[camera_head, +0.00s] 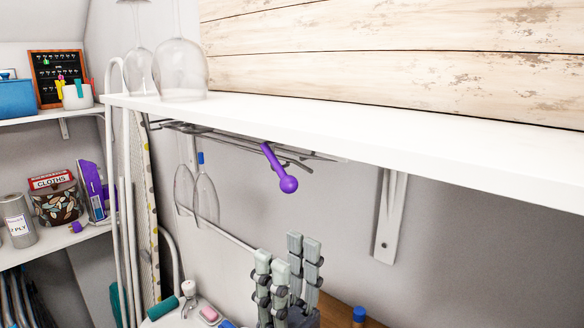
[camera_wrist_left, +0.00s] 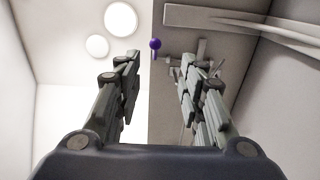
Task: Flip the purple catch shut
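The purple catch (camera_head: 280,170) hangs under the white shelf, near the shelf's front edge. It is a short tilted lever with a round knob at its lower right end. My left gripper (camera_head: 287,250) points up from below, under the knob and apart from it. Its fingers are spread with nothing between them. In the left wrist view the purple knob (camera_wrist_left: 155,44) shows small beyond the gap between the open fingertips (camera_wrist_left: 160,60). My right gripper is not in view.
The white shelf (camera_head: 350,132) runs overhead, with a bracket (camera_head: 391,215) to the right. A metal rack (camera_head: 215,135) sits under the shelf. Free air lies between gripper and knob.

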